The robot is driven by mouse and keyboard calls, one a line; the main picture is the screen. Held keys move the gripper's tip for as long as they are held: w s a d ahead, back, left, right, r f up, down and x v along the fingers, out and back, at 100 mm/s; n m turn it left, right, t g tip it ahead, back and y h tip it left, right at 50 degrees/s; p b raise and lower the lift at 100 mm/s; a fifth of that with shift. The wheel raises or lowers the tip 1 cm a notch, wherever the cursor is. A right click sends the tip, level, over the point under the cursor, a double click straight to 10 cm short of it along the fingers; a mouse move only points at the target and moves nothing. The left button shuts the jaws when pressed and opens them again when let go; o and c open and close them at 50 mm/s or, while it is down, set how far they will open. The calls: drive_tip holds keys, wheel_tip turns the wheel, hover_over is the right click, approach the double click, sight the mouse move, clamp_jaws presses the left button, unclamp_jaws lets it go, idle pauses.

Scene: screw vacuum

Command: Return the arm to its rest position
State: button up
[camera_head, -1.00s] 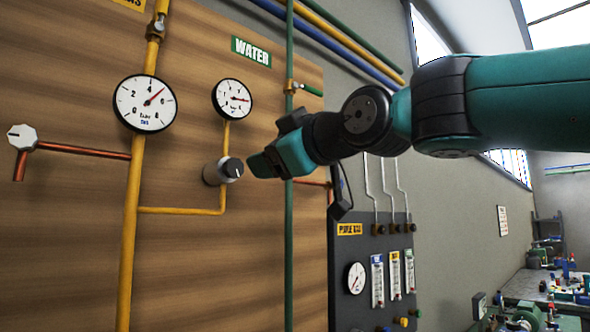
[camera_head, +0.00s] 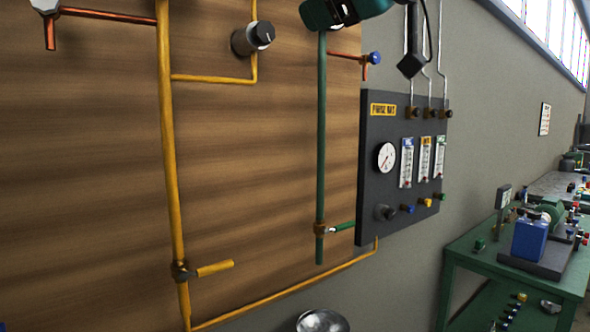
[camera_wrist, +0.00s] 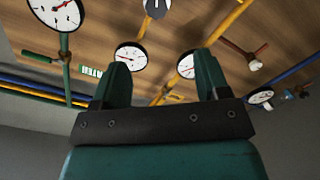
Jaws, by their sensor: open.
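My gripper (camera_wrist: 162,76) is open in the wrist view. Its two teal fingers stand apart with nothing between them. They point up toward the wooden panel (camera_wrist: 145,25) with its gauges and pipes. In the head view, only a teal and black part of my arm's end shows at the top edge, in front of the panel's upper right. The rest of the arm is out of that frame, and the fingertips cannot be made out there.
A wooden panel (camera_head: 90,190) carries yellow pipes (camera_head: 170,150), a green pipe (camera_head: 321,150) and a grey knob (camera_head: 250,38). A dark purge panel (camera_head: 375,210) hangs right of it. A green bench (camera_head: 470,258) stands at right. A round metal object (camera_head: 322,321) is at the bottom.

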drive_tip(key=s+d+f+m+g+h, duration=0.1)
drive_tip(key=s+f+m+g+h, duration=0.15)
drive_tip(key=f, duration=0.85)
drive_tip(key=s+d+f+m+g+h, duration=0.1)
drive_tip(key=f+g, duration=0.3)
drive_tip(key=f, duration=0.7)
drive_tip(key=s+d+f+m+g+h, duration=0.1)
drive_tip(key=s+d+f+m+g, duration=0.1)
drive_tip(key=s+f, duration=0.6)
drive_tip(key=s+d+f+m+g+h, duration=0.1)
drive_tip(key=s+d+f+g, duration=0.3)
drive_tip(key=f, duration=0.7)
drive_tip(key=s+m+g, duration=0.1)
drive_tip(key=s+g, duration=0.1)
drive_tip(key=s, duration=0.2)
drive_tip(key=shift+s+d, duration=0.25)
drive_tip(key=shift+s, duration=0.15)
